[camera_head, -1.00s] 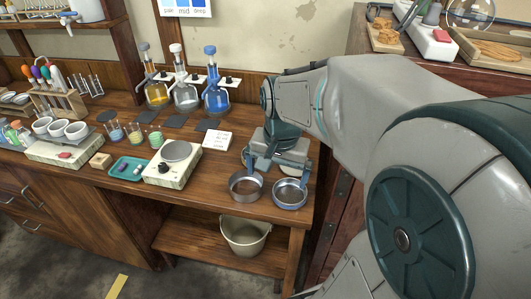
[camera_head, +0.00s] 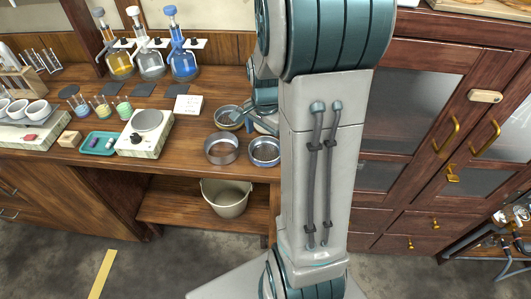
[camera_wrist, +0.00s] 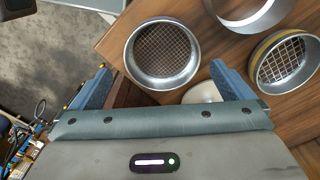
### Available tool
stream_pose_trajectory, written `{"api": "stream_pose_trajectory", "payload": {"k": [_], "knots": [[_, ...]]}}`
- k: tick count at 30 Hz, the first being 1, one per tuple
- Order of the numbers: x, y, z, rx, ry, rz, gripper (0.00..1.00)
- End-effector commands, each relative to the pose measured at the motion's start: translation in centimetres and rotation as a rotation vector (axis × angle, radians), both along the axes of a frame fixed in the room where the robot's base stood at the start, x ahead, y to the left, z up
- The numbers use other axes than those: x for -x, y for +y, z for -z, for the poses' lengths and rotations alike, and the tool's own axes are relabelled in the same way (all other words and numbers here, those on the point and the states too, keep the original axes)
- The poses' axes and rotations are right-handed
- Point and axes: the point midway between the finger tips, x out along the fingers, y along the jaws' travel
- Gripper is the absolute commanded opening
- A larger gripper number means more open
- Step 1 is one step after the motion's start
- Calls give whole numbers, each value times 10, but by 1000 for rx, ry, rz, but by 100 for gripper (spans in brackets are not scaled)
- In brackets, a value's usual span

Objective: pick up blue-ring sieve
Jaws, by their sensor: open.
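Three round metal sieves stand near the right end of the bench. The front right one has a bluish rim and looks like the blue-ring sieve (camera_head: 265,151). In the wrist view this sieve (camera_wrist: 162,54) shows its brownish mesh, ahead of and between my fingertips. My gripper (camera_head: 255,126) is open and empty, just behind and above it in the head view; it also shows in the wrist view (camera_wrist: 160,72). A plain-looking sieve (camera_head: 221,149) stands to its left. A yellow-ringed sieve (camera_wrist: 286,61) stands farther back, partly behind my gripper in the head view.
A balance-like device (camera_head: 146,133) and a teal tray (camera_head: 101,143) stand to the left. Flasks (camera_head: 184,62) stand at the back. A bucket (camera_head: 227,196) sits on the lower shelf. A wooden cabinet (camera_head: 420,120) stands at right. The bench edge is close to the sieves.

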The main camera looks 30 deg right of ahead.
Motion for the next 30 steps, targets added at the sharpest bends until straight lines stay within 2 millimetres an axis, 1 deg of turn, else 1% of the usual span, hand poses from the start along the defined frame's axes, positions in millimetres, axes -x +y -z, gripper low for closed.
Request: {"api": "stream_pose_trajectory", "payload": {"k": [5,12,16,22,23,24,26,27,30], "knots": [[-1,-2,15,-1,3,0,100],[-4,-4,45,0,2,-1,100],[-4,-4,52,0,0,-1,100],[-4,-4,53,1,0,-1,100],[-4,-4,53,1,0,-1,97],[-4,-4,53,1,0,-1,86],[-4,-4,52,1,0,-1,69],[-4,-4,52,1,0,-1,65],[-4,-4,52,1,-1,-1,65]]}}
